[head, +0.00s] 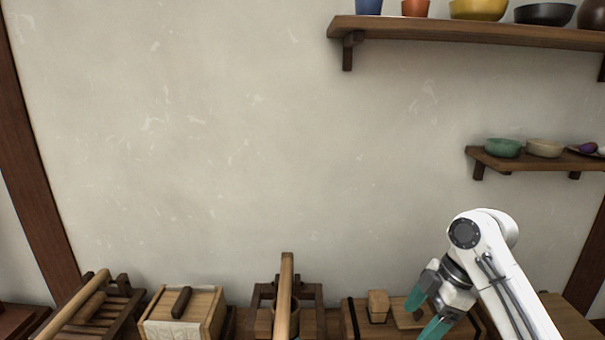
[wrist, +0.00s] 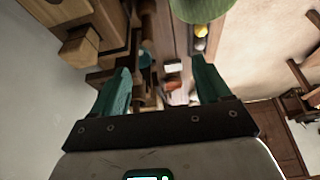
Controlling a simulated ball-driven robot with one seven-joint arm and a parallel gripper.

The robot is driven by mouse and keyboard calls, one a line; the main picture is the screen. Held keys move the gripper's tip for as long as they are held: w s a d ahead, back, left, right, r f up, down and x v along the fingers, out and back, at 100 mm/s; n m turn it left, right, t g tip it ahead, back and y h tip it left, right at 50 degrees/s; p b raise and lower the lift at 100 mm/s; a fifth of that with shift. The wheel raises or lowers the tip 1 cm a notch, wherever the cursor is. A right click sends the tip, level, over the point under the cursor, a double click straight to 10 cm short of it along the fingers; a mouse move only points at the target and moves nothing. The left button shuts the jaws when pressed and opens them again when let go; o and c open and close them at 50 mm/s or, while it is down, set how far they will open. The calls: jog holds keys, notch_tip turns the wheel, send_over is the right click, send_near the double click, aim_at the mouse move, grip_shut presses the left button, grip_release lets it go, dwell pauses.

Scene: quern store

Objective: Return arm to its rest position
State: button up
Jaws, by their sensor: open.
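My white arm reaches in from the lower right of the head view. My gripper (head: 424,312), with two teal fingers, points down and to the left above the right part of the counter. In the wrist view my gripper (wrist: 162,88) shows its two fingers spread wide apart with nothing held between them. The gripper hides part of a wooden piece with a knob (head: 412,318) on the counter.
A slatted wooden rack (head: 120,312), a lidded box (head: 186,312) and a wooden frame with an upright bar (head: 286,290) line the counter. A small wooden block (head: 378,303) stands near my gripper. An upper shelf (head: 450,30) and a lower shelf (head: 530,163) hold bowls.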

jog(key=s+a+f+m+t, duration=0.1)
jog(key=s+a+f+m, duration=0.25)
jog(key=s+f, duration=0.4)
jog(key=s+a+f+m, duration=0.3)
jog(key=s+f+m, duration=0.25)
jog(key=f, duration=0.25)
jog(key=s+d+f+m+h, duration=0.2)
jog(key=s+d+f+m, duration=0.1)
jog(key=s, duration=0.9)
jog(key=s+d+f+m+h, duration=0.2)
jog(key=s+d+m, duration=0.4)
jog(key=s, duration=0.7)
jog(key=shift+d+f+h, duration=0.4)
jog(key=shift+d+f, duration=0.2)
jog(key=shift+d, duration=0.45)
